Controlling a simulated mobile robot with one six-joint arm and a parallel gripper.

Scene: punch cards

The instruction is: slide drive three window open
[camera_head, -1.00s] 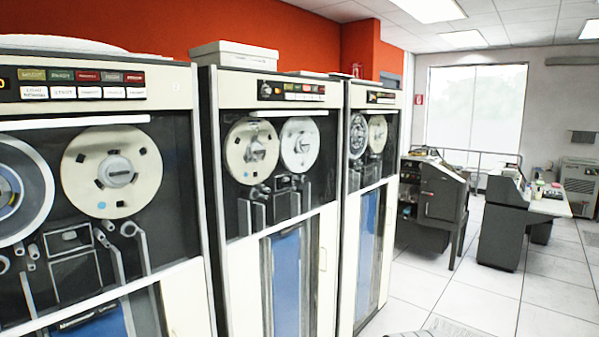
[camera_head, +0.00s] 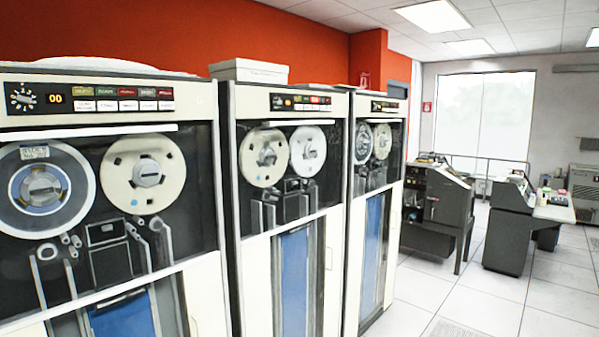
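Three tape drives stand in a row along the left. The nearest drive (camera_head: 205,106) has a display reading 00, one blue-centred reel and one cream reel behind its dark window (camera_head: 92,160). The middle drive (camera_head: 340,106) has two cream reels behind its window (camera_head: 290,200). The farthest drive (camera_head: 398,108) has two smaller-looking reels behind its window (camera_head: 372,172). A pale bar runs along the top of the nearest and middle windows. I cannot read a number three on any drive, nor tell whether the glass is raised. My gripper is not in view.
A grey card machine (camera_head: 448,205) stands beyond the drives. A grey desk unit (camera_head: 510,225) stands farther right. A white box (camera_head: 250,71) lies on the middle drive.

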